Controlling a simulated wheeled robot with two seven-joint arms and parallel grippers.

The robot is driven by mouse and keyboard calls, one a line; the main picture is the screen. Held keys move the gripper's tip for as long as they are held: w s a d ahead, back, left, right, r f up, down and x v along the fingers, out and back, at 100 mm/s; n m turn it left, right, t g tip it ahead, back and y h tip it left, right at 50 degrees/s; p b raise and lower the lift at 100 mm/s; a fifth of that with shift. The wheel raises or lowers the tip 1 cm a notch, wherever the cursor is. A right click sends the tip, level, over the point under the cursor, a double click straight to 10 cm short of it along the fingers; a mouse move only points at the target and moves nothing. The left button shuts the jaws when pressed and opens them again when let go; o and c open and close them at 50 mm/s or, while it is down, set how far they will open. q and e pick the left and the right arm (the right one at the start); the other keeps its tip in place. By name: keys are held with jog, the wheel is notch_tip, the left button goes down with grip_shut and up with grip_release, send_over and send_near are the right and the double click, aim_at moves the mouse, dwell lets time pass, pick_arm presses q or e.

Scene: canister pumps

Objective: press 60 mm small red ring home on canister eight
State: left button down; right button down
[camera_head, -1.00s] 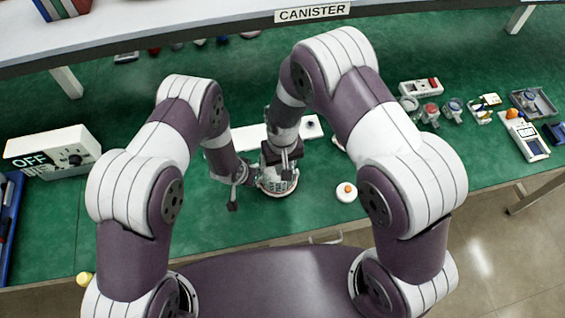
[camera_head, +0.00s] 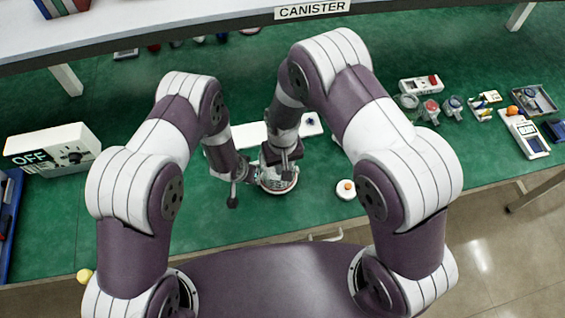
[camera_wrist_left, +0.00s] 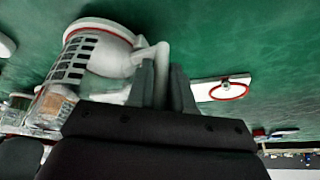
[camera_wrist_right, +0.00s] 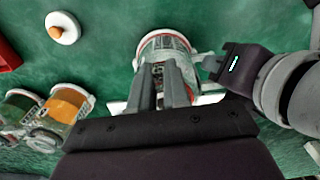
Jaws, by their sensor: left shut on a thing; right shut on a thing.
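The canister (camera_head: 283,187), white and partly clear with a slotted grille, stands on the green bench between my grippers. It fills the upper left of the left wrist view (camera_wrist_left: 85,62), where a red band runs under its white rim, and shows in the right wrist view (camera_wrist_right: 168,42). My left gripper (camera_head: 234,190) is at its side, shut on the white spout or handle (camera_wrist_left: 150,60). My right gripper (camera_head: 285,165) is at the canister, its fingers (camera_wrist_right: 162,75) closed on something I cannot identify. A loose red ring (camera_wrist_left: 230,95) lies at a white plate.
The white plate (camera_head: 250,134) lies behind the canister. A white round piece with an orange top (camera_head: 346,190) stands just right of it. The OFF box (camera_head: 50,150) is at left. Several jars and a meter (camera_head: 526,136) stand at right. The front bench is mostly clear.

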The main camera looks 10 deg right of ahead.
jog(key=shift+f, duration=0.45)
dwell(0.5)
jog(key=shift+c, duration=2.4)
grip_release()
jog(key=shift+s, duration=0.1)
jog(key=shift+s+d, duration=0.2)
jog(key=shift+s, duration=0.75)
jog(key=shift+s+d, duration=0.15)
jog(key=shift+s, duration=0.8)
jog(key=shift+r, duration=0.15)
notch_tip(320, 180, up, 7)
jog(key=shift+r, duration=0.15)
